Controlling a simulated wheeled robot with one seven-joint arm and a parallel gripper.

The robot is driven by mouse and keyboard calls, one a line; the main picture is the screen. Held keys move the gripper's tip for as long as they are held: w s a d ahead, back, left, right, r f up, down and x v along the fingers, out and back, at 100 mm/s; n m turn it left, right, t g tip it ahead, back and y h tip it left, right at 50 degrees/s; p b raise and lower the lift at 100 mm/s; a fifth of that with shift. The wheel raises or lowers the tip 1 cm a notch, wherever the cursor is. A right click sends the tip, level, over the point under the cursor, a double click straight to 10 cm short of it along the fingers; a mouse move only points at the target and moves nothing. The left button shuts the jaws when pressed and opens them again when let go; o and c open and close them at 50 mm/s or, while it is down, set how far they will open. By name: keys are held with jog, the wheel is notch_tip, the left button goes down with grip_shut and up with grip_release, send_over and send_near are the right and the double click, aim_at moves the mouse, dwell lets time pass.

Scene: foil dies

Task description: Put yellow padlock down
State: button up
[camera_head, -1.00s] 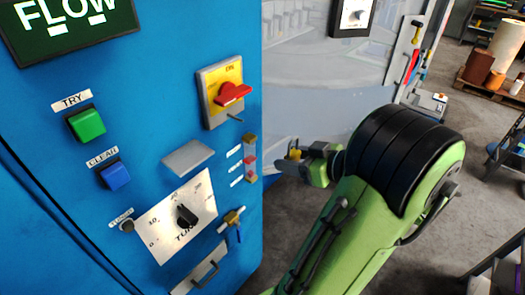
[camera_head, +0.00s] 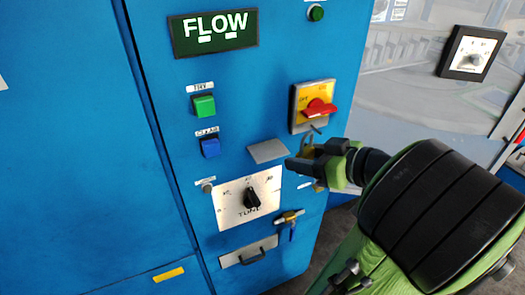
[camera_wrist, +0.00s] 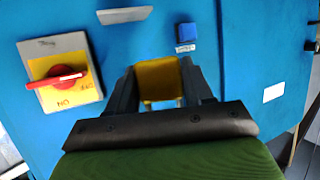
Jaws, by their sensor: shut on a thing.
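The yellow padlock (camera_wrist: 158,80) is between the two dark fingers of my gripper (camera_wrist: 160,88) in the wrist view, and the gripper is shut on it. In the head view my gripper (camera_head: 312,160) is in front of the blue cabinet, below the red rotary switch (camera_head: 318,109) on its yellow plate. A grey plate or shelf (camera_head: 268,151) on the cabinet face is just left of the gripper. I cannot tell whether the padlock touches anything but the fingers.
The blue cabinet (camera_head: 80,130) carries a green button (camera_head: 203,106), a blue button (camera_head: 210,147), a TUNE dial (camera_head: 251,198), a small brass valve (camera_head: 290,217) and a drawer-like handle (camera_head: 250,252). A dark-framed gauge (camera_head: 471,54) is at the right.

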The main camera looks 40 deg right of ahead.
jog(key=w+d+b, duration=0.1)
jog(key=w+b, duration=0.1)
jog(key=w, duration=0.3)
jog(key=w+d+b, duration=0.2)
jog(key=w+b, duration=0.1)
jog(key=w, duration=0.2)
jog(key=w+d+b, duration=0.1)
jog(key=w+b, duration=0.1)
jog(key=w, duration=0.3)
jog(key=shift+d+f+b, duration=0.15)
jog(key=shift+f+b, duration=0.2)
jog(key=shift+f, duration=0.05)
notch_tip(320, 180, down, 3)
jog(key=shift+w+d+r+b, duration=0.1)
jog(key=shift+w+r+b, duration=0.05)
jog(key=shift+b, duration=0.4)
jog(key=shift+w+f+b, duration=0.15)
jog(key=shift+f+b, duration=0.4)
jog(key=shift+f, duration=1.7)
jog(key=shift+f, duration=0.15)
jog(key=o, duration=0.8)
jog(key=shift+f, duration=0.1)
